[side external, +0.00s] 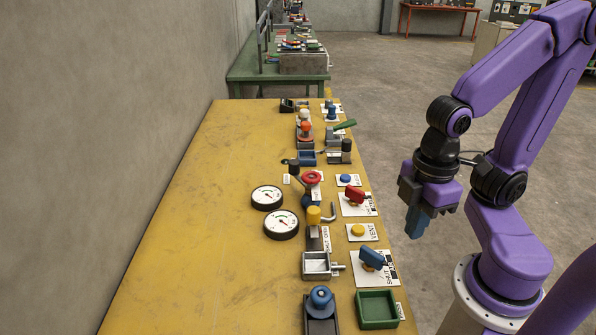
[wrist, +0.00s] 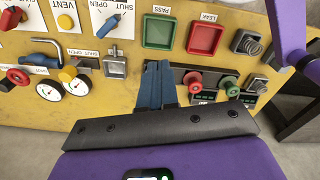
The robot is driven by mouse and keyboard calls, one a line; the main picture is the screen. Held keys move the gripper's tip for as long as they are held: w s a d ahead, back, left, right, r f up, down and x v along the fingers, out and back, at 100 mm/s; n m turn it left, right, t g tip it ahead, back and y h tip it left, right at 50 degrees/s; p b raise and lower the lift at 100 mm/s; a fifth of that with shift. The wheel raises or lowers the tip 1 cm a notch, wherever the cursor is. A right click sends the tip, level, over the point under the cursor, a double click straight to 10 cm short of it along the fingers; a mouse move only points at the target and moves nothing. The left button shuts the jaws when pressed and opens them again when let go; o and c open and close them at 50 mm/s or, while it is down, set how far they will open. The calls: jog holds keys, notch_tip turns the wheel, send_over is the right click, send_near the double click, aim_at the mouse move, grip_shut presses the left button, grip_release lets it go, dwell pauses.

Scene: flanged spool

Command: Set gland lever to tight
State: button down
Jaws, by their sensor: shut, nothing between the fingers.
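I cannot read a label for the gland or a tight mark in either view, so which lever is the gland lever cannot be told. Levers in the side view are a blue handle (side external: 372,257) and a red handle (side external: 356,194) on white plates, a black-knobbed lever (side external: 294,170) by a red handwheel, and a green-handled lever (side external: 345,125). The blue handle shows in the wrist view (wrist: 112,22) on a SHUT/OPEN plate. My gripper (side external: 416,226) is shut and empty, beyond the bench's right edge, apart from all levers. Its blue fingers (wrist: 158,86) are together in the wrist view.
The yellow bench (side external: 180,230) carries two gauges (side external: 281,224), a yellow VENT button (side external: 357,230) and a green tray (side external: 377,309). The wrist view adds a red LEAK tray (wrist: 205,38). The bench's left part is clear. A wall stands behind it.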

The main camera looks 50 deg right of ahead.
dwell(0.4)
jog(key=c, duration=1.1)
grip_release()
jog(key=shift+w+a, duration=0.15)
jog(key=shift+w, duration=0.05)
jog(key=o, duration=0.4)
jog(key=shift+w+a+r, duration=0.15)
jog(key=shift+w+a, duration=0.15)
jog(key=shift+w, duration=0.25)
jog(key=shift+o, duration=0.2)
jog(key=w+a+r+m+y, duration=0.1)
jog(key=w+a+m, duration=0.1)
jog(key=w, duration=0.7)
jog(key=m+t, duration=0.4)
jog(key=m, duration=0.1)
send_over(296, 162)
jog(key=s+d, duration=0.3)
jog(key=s, duration=0.2)
notch_tip(296, 162, down, 2)
jog(key=shift+y, duration=0.4)
jog(key=x, duration=1.1)
jog(key=s+x, duration=0.1)
jog(key=x, duration=0.5)
jog(key=shift+f, duration=0.3)
